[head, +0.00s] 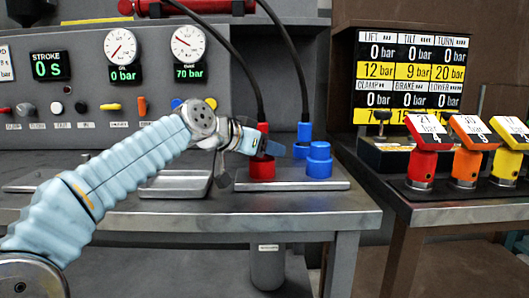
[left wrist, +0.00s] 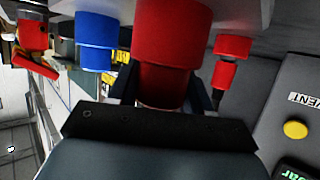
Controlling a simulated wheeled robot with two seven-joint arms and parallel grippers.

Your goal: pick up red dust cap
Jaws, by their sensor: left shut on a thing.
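The red dust cap (head: 262,171) sits on the grey metal plate (head: 235,184) at the right end of the bench, upright in the head view. My left gripper (head: 268,148) reaches it from the left and is shut on its upper part. In the left wrist view, which looks upside down, the red dust cap (left wrist: 168,45) is between my two fingers, partly hidden by the dark gripper body. Its wide part still appears at the plate; I cannot tell whether there is a gap. My right gripper is not in view.
A blue cap (head: 319,161) stands close right of the red one. Behind are a blue hose connector (head: 304,131) and a red hose connector (head: 263,127) with black hoses. A metal tray (head: 175,184) lies left.

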